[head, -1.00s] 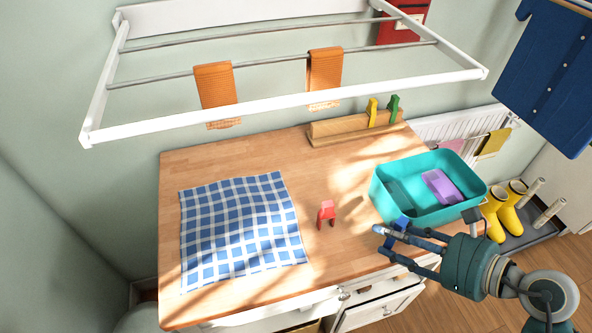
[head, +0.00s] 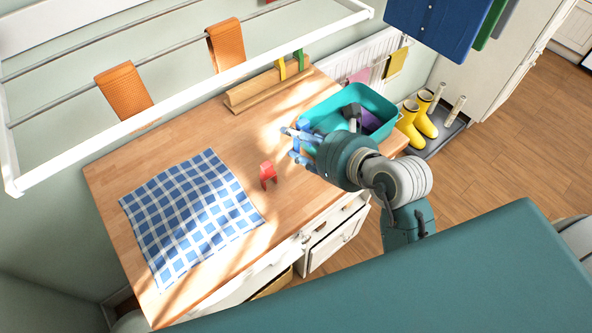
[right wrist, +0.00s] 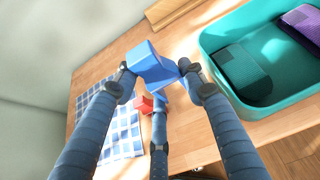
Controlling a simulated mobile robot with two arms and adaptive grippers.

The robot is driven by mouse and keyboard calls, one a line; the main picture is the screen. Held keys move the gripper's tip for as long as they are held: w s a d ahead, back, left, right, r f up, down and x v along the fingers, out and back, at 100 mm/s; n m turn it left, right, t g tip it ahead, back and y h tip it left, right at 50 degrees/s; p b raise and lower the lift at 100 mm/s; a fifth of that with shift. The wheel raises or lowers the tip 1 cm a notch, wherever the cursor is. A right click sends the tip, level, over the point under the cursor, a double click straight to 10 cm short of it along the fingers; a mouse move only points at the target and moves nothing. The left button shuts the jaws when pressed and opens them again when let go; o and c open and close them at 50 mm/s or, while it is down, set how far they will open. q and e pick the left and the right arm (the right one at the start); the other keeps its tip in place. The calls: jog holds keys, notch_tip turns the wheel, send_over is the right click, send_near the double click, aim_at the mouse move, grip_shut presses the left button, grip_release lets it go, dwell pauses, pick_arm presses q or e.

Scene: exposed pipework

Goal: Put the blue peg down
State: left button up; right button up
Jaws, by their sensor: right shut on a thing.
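The blue peg (right wrist: 150,66) is between the fingers of my right gripper (right wrist: 155,78) in the right wrist view. In the head view the blue peg (head: 303,125) shows small and partly hidden at the tips of my right gripper (head: 297,145). The gripper is shut on it, above the wooden worktop (head: 190,135) and beside the left side of the teal basin. A red peg (head: 268,174) stands on the worktop to the lower left of the gripper. It also shows behind the blue peg in the right wrist view (right wrist: 143,104). My left gripper is not in view.
The teal basin (head: 388,104) holds folded cloths. A checked cloth (head: 190,215) lies on the worktop at left. A wooden rail (head: 255,92) at the back bears a yellow peg (head: 282,68) and a green peg (head: 299,60). A white rack (head: 190,98) with orange cloths hangs above.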

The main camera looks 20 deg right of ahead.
send_over(300, 179)
notch_tip(300, 179, down, 5)
jog(key=shift+f, duration=0.8)
notch_tip(300, 179, down, 4)
jog(key=shift+r, duration=0.25)
jog(key=shift+f, duration=0.15)
jog(key=shift+s+f, duration=0.15)
jog(key=shift+f, duration=0.5)
jog(key=o, duration=0.5)
jog(key=shift+f, duration=0.1)
jog(key=shift+o, duration=0.2)
